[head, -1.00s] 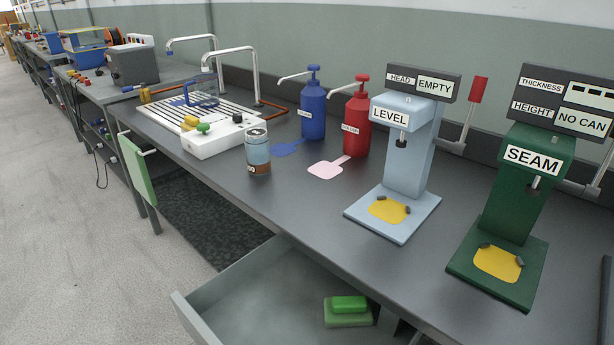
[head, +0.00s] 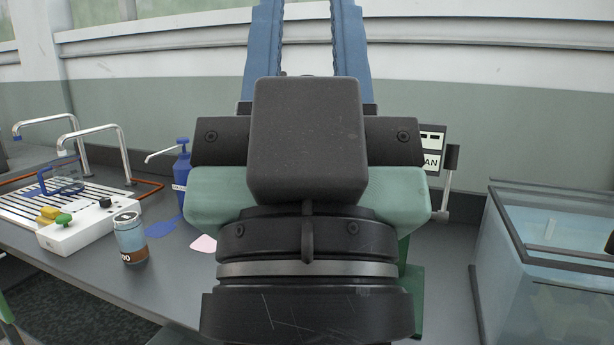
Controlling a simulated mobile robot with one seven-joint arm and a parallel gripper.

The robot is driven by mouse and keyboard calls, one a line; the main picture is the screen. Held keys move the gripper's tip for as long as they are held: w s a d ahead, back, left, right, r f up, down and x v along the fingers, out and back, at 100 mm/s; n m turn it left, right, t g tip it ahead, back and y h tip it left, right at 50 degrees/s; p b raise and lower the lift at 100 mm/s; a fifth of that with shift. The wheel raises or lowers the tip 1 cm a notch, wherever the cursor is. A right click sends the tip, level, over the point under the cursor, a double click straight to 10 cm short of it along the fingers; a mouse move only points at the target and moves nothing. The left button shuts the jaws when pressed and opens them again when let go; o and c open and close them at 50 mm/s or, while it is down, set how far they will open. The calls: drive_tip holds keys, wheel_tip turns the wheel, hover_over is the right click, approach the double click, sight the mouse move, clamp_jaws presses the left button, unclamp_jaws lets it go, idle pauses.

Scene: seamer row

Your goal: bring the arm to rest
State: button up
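My gripper (head: 306,30) fills the middle of the head view, seen from behind and pointing up. Its two blue fingers stand well apart, with only pale wall showing between them, and their tips run out of the top edge. It looks open and empty. The dark wrist and green-sided gripper body are close to the camera. They hide most of the bench's middle, including the red pump bottle and the light blue LEVEL stand. Only slivers of the green SEAM stand (head: 416,290) and its display (head: 432,150) show at the right.
The grey bench (head: 80,262) runs along the wall. At left are a slatted rack (head: 40,205), a white control box (head: 82,228), curved taps (head: 100,130), a can (head: 130,238) and a blue pump bottle (head: 182,172). A glass water tank (head: 545,285) stands at right.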

wheel_tip(320, 180, up, 25)
drive_tip(key=p, duration=2.4)
drive_tip(key=shift+f+p, duration=0.15)
drive_tip(key=shift+p, duration=0.2)
drive_tip(key=shift+s, duration=0.15)
